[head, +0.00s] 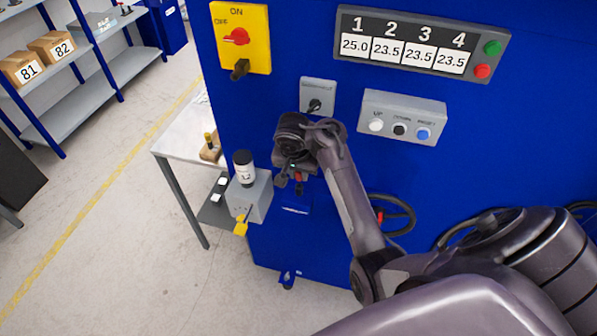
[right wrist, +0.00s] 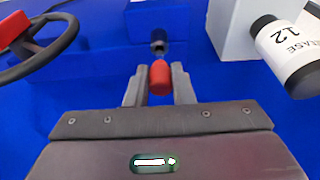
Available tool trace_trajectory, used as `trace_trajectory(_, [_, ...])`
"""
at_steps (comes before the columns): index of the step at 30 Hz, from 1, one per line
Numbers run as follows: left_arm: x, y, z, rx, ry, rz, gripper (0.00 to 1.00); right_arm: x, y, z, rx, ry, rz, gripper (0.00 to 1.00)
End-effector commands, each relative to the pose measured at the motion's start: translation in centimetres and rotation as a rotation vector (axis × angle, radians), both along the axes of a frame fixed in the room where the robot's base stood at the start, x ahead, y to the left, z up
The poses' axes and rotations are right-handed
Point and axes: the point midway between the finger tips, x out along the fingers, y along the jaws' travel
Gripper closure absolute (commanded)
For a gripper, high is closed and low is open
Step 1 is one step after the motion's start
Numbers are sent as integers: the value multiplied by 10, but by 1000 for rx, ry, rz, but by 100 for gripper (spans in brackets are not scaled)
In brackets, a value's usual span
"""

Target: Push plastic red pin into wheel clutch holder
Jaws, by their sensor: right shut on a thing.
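The red plastic pin (right wrist: 160,77) is between the two fingers of my right gripper (right wrist: 159,88), which is shut on it. In the right wrist view, a dark round holder (right wrist: 158,40) on the blue machine lies just beyond the pin, and a short light part shows between them. I cannot tell whether the pin touches the holder or is partly in it. In the head view my right gripper (head: 292,184) is at the blue machine front, with a little red of the pin (head: 299,176) showing. My left gripper is not in view.
A handwheel (head: 392,215) with a red knob is right of my gripper in the head view. A grey box (head: 258,196) with a white grease bottle (head: 243,167) stands to its left. Above are a button box (head: 403,117) and a display panel (head: 420,42).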

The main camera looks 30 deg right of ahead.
Motion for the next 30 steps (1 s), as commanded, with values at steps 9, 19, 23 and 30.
trace_trajectory(9, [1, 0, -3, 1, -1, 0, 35, 0, 0, -4, 0, 0, 0, 100])
trace_trajectory(19, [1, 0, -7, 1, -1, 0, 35, 0, 0, -11, 0, -1, 1, 100])
trace_trajectory(23, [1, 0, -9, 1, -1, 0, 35, 0, 0, -13, 0, 0, 1, 100])
trace_trajectory(30, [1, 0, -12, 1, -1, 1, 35, 0, 0, -18, 0, 0, 0, 100])
